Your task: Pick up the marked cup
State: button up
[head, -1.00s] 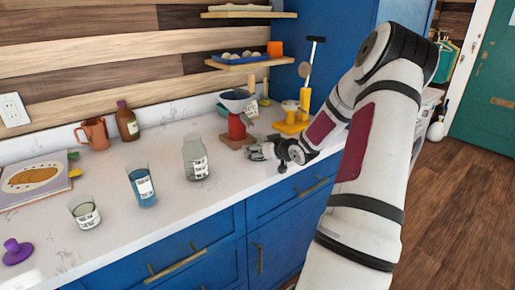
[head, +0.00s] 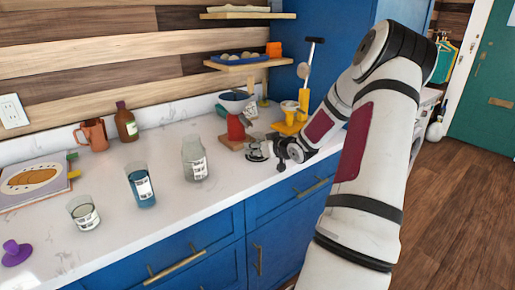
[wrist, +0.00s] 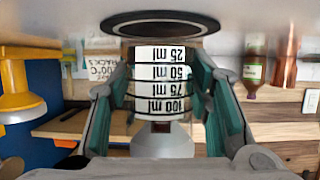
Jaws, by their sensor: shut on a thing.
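The marked cup (wrist: 160,84) stands out in the wrist view by its white bands reading 25, 50, 75 and 100 ml, which appear upside down. My gripper (wrist: 162,100) is shut on it, with one green-padded finger on each side. A dark round ring (wrist: 160,22) shows at the cup's end at the top of the wrist view; I cannot tell whether there is a gap between them. In the head view my gripper (head: 258,150) is low over the counter's right part, and the cup is too small and covered to make out clearly.
A red stand with a bowl (head: 236,126) is just behind my gripper. A yellow item (head: 290,122) stands to the right. A glass jar (head: 194,160), a glass with blue liquid (head: 141,187) and a clear glass (head: 83,213) are left on the counter (head: 170,235).

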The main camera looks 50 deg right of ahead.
aim_at(262, 139)
jog(key=r, duration=0.3)
jog(key=shift+s+a+p, duration=0.2)
jog(key=shift+s+p, duration=0.15)
jog(key=shift+s, duration=0.05)
jog(key=s+a+r+p, duration=0.1)
jog(key=s+a, duration=0.7)
jog(key=s, duration=0.4)
jog(key=shift+s+a+r, duration=0.15)
jog(key=shift+s+a, duration=0.1)
jog(key=shift+s, duration=0.05)
